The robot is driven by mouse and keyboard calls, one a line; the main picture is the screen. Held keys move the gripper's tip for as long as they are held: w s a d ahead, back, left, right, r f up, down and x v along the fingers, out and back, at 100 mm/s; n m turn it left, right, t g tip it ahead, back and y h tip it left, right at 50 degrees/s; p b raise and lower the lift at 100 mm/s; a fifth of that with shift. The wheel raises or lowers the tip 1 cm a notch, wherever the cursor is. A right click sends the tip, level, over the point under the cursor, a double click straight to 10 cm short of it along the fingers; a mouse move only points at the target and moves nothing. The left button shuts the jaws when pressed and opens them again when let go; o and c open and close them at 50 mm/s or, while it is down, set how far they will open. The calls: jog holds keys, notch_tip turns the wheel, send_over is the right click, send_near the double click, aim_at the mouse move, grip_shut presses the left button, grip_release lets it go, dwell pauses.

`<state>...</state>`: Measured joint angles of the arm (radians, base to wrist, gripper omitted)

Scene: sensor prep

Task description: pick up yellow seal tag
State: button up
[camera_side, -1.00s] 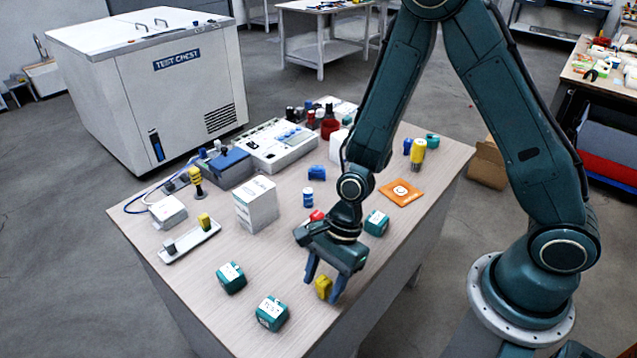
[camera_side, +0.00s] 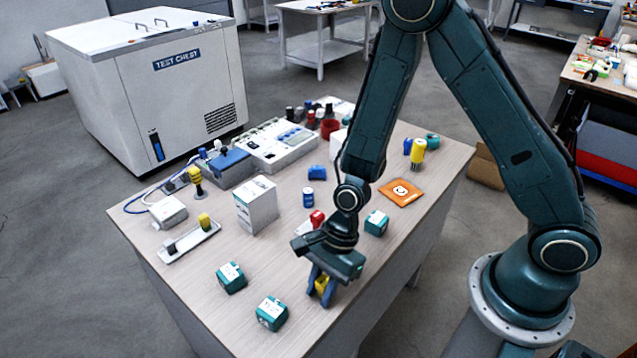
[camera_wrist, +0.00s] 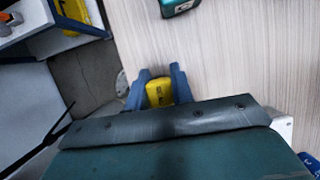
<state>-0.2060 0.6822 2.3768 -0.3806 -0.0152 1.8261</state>
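The yellow seal tag (camera_side: 322,285) is a small yellow block near the front edge of the table (camera_side: 185,296). My gripper (camera_side: 319,294) points down at it, with one blue finger on each side. In the wrist view the tag (camera_wrist: 159,93) fills the space between the two fingers of my gripper (camera_wrist: 160,72), and both fingers appear to touch it. My gripper is shut on the tag. Its lower part is partly hidden by the fingers, so I cannot tell whether it touches the table.
Two teal blocks (camera_side: 231,277) (camera_side: 271,313) stand left of my gripper, and another teal block (camera_side: 376,222) stands behind it to the right. A red-topped item (camera_side: 317,218) is close behind my wrist. A white box (camera_side: 256,205) stands farther left.

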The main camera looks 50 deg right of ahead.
aim_at(321, 283)
jog(key=shift+c, duration=1.3)
jog(key=shift+r, duration=0.15)
notch_tip(321, 283, up, 20)
dwell(0.5)
